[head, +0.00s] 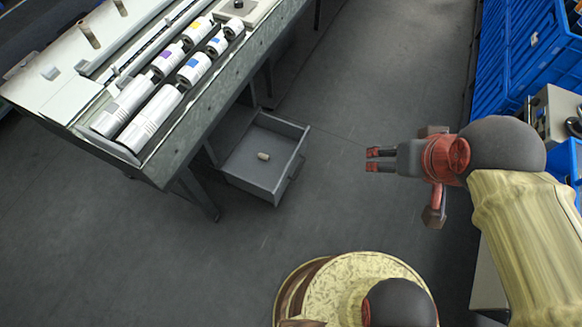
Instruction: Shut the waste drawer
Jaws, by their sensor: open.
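The waste drawer (252,178) is a grey open-topped drawer pulled out from under the workbench, low near the floor. A small tan cylinder (263,156) lies inside it. Its front panel faces right, with a dark handle (296,168) on it. My gripper (369,160) is open and empty, with its red fingertips pointing left. In the picture it is right of the drawer front, with a clear gap between them. How high the gripper is above the drawer is hard to tell.
The workbench (158,165) stands upper left, with white rolls (152,117) in a tray on top. A bench leg (201,196) stands beside the drawer. Blue crates (547,50) and a beige device (552,115) are at the right. The floor (330,100) between is clear.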

